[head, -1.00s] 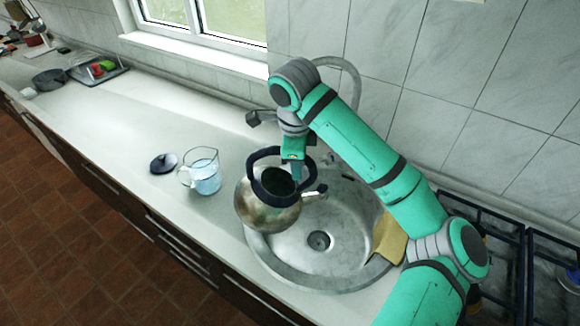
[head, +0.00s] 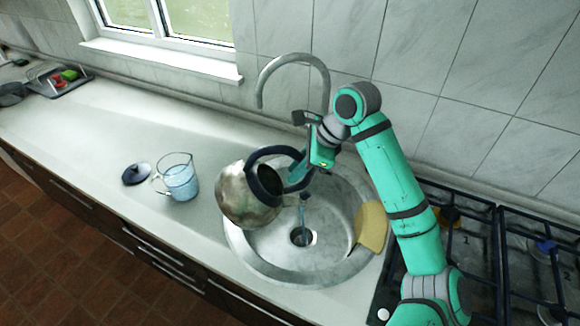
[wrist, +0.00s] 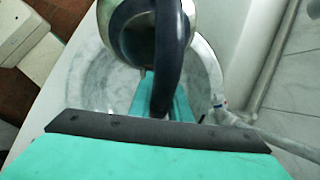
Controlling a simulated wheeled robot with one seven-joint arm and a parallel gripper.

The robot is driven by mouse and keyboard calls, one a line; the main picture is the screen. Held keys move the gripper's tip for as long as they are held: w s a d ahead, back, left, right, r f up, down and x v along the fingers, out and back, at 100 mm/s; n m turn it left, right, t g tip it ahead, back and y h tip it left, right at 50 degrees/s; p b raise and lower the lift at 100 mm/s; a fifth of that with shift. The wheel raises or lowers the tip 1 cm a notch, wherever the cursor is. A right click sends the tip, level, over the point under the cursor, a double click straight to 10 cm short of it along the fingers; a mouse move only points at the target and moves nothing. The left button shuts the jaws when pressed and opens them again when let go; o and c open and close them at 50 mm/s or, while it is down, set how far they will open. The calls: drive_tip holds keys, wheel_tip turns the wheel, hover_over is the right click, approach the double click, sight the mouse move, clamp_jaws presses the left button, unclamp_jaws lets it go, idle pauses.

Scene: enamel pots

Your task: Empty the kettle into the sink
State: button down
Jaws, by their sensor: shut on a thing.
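The metal kettle (head: 244,197) with a dark handle (head: 262,172) hangs over the left part of the round steel sink (head: 290,272). It is tilted to the right, with its open top facing my gripper. Its spout (head: 304,199) points down to the right, and a thin stream of water (head: 302,220) falls from it toward the drain. My gripper (head: 297,176) is shut on the handle. In the wrist view the dark handle (wrist: 170,60) runs down between the fingers, with the kettle body (wrist: 135,40) behind it. The water level inside cannot be seen.
A glass jug of bluish water (head: 181,182) and a dark lid (head: 137,174) stand on the counter left of the kettle. The tap (head: 295,60) arches behind the sink. A yellow cloth (head: 371,226) lies on the sink's right rim. A gas hob (head: 480,240) is at the right.

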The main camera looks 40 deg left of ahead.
drive_tip(key=shift+w+d+f+g+y, duration=0.6)
drive_tip(key=shift+w+d+y, duration=0.05)
drive_tip(key=shift+y, duration=0.05)
drive_tip(key=w+d+f+g+y, duration=0.4)
drive_tip(key=d+f, duration=0.1)
drive_tip(key=shift+w+m+y, duration=0.35)
drive_tip(key=shift+m+y, duration=0.05)
idle(0.3)
drive_tip(key=shift+a, duration=0.1)
idle(3.3)
drive_tip(key=s+a+r+t+h, duration=0.3)
drive_tip(key=a+r, duration=0.1)
drive_tip(key=s+a+r+n+t+h, duration=0.1)
drive_tip(key=s+a+r+t+h, duration=0.2)
drive_tip(key=s+a+r+h, duration=0.1)
drive_tip(key=shift+s, duration=0.3)
drive_tip(key=s+a+t+h, duration=0.5)
drive_tip(key=shift+f+n+t+h, duration=0.3)
drive_tip(key=shift+h, duration=0.1)
idle(0.5)
